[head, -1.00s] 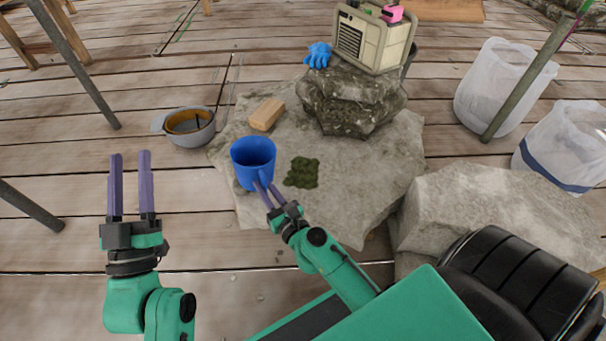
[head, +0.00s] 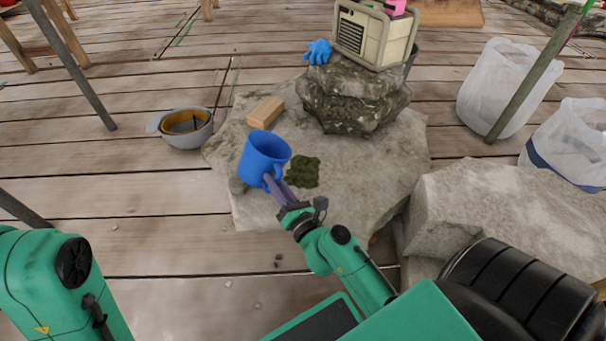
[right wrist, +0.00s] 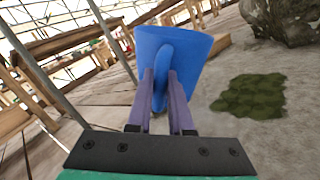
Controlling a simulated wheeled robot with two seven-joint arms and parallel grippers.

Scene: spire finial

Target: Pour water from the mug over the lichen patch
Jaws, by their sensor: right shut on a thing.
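The blue mug (head: 262,158) is tilted in the head view, above the stone slab and just left of the lichen patch. My right gripper (head: 275,188) is shut on the mug's handle. In the right wrist view the mug (right wrist: 185,60) stands ahead of the fingers (right wrist: 162,98), with its handle between them. The dark green lichen patch (head: 303,171) lies flat on the slab, and it also shows in the right wrist view (right wrist: 250,96). I cannot see water in the mug. Only part of my left arm shows; its gripper is out of the head view.
The stone slab (head: 370,190) carries a wooden block (head: 265,112) and a stacked rock with a beige machine (head: 372,38) and a blue glove (head: 318,51). A grey helmet-like bowl (head: 187,128) lies left. A large rock (head: 500,215) and white bags (head: 500,85) are at right.

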